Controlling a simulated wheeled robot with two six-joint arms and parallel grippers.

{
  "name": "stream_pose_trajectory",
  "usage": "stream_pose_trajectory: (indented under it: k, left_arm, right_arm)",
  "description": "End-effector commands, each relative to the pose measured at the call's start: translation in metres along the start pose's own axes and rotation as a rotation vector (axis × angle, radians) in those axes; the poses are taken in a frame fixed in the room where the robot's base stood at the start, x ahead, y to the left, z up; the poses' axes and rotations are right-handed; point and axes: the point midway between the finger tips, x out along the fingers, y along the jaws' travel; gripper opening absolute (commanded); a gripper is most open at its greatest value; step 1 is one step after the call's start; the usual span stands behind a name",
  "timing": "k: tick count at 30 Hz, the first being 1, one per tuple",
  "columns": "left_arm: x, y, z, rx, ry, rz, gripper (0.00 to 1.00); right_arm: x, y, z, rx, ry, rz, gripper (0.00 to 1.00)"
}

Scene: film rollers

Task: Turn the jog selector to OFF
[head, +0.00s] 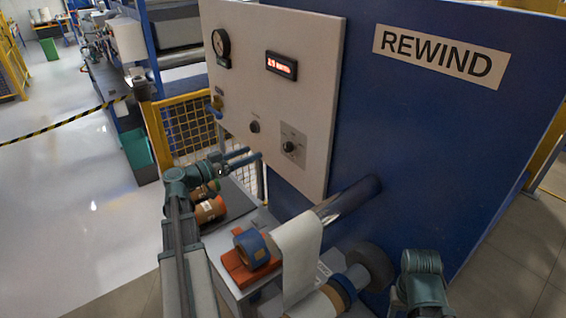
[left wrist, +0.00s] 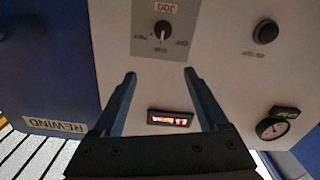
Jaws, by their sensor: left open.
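The jog selector is a black knob on a grey plate on the pale control panel. It shows in the head view (head: 290,147) and, upside down, at the top of the left wrist view (left wrist: 162,29). Its pale pointer mark seems to face the middle label, which is too small to read. A label that looks like OFF is beside it. My left gripper (head: 246,158) is open and empty, in front of the panel and left of the selector in the head view. In the wrist view its fingers (left wrist: 159,74) are apart, with the selector beyond their tips. My right gripper is not visible.
The panel (head: 240,90) also carries a gauge (head: 221,47), a red display (head: 281,65) and a black button (head: 255,127). A yellow mesh fence (head: 188,124) stands behind.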

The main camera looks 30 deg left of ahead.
Motion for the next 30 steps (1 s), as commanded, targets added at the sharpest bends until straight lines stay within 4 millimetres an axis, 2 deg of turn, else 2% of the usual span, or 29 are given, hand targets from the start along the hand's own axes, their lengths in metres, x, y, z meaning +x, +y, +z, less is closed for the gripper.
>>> stream_pose_trajectory:
  k: [1,4,13,17,20,30]
  left_arm:
    - [0.000,-0.005,0.022,0.000,0.000,0.000,0.76]
    - [0.000,-0.008,0.033,0.000,0.000,0.000,0.76]
    - [0.001,-0.009,0.038,0.000,0.000,0.000,0.76]
    - [0.008,-0.009,0.037,0.000,0.000,0.001,0.76]
    - [0.023,-0.009,0.037,0.000,-0.001,0.003,0.76]
    - [0.092,-0.009,0.037,0.000,-0.001,0.004,0.76]
  right_arm:
    - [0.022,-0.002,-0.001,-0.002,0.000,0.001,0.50]
    - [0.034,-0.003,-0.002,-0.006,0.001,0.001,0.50]
    - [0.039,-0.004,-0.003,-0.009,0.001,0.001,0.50]
    - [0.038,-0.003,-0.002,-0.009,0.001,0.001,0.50]
    - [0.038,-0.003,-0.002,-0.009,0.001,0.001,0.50]
    - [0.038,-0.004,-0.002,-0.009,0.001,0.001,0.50]
